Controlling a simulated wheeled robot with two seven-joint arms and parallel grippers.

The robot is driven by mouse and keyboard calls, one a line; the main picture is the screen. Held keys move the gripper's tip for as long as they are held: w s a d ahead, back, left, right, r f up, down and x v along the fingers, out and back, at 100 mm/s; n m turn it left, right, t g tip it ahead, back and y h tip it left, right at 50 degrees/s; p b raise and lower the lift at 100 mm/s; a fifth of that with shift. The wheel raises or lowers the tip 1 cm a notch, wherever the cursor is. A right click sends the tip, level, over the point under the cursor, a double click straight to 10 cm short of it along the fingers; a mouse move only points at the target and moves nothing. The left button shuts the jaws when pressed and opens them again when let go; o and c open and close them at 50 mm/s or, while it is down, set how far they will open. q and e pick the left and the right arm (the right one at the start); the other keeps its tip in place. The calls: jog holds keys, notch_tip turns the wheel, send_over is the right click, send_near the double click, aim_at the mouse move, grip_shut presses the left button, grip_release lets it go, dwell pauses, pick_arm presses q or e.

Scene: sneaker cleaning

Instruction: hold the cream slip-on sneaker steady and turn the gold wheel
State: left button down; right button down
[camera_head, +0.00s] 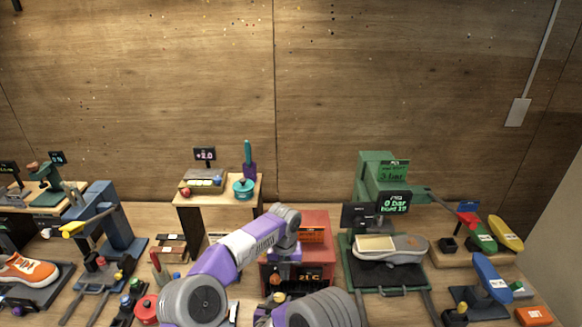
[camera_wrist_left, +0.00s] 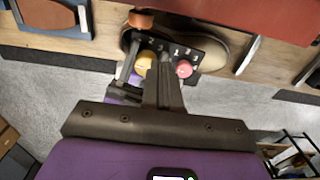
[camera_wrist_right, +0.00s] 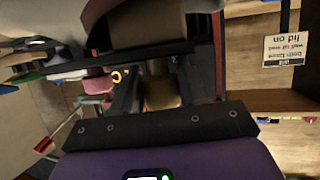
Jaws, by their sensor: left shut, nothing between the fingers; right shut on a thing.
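My right gripper (camera_wrist_right: 163,65) is shut on a tan, cream-coloured part, apparently the cream slip-on sneaker (camera_wrist_right: 160,90), which shows between its fingers. In the left wrist view most of the shoe is dark or hidden. My left gripper (camera_wrist_left: 163,85) is shut and empty, its fingers close to a black panel marked with numbers. The gold wheel (camera_wrist_left: 145,62) sits on that panel just left of the fingers. A pink knob (camera_wrist_left: 183,69) is right of them, and it also shows in the right wrist view (camera_wrist_right: 97,83). My arms hide much of this spot in the head view.
A red cabinet (camera_head: 315,225) stands behind my arms. To its right, a grey shoe (camera_head: 405,245) rests on a dark green stand. An orange sneaker (camera_head: 28,270) and blue press (camera_head: 115,225) are on the left. A small wooden table (camera_head: 190,215) stands behind.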

pick_arm(q)
jog(key=a+f, duration=0.2)
jog(key=f, duration=0.1)
jog(key=a+f, duration=0.1)
jog(key=f, duration=0.1)
jog(key=shift+s+f, duration=0.15)
jog(key=shift+s, duration=0.05)
jog(key=shift+a+f, duration=0.15)
jog(key=shift+f, duration=0.45)
pick_arm(e)
jog(key=shift+s, duration=0.1)
pick_arm(q)
jog(key=shift+s+d+r, duration=0.15)
jog(key=shift+s+d, duration=0.1)
jog(key=shift+d, duration=0.15)
pick_arm(e)
jog(key=shift+w+d, duration=0.1)
jog(key=shift+w, duration=0.1)
dwell(0.3)
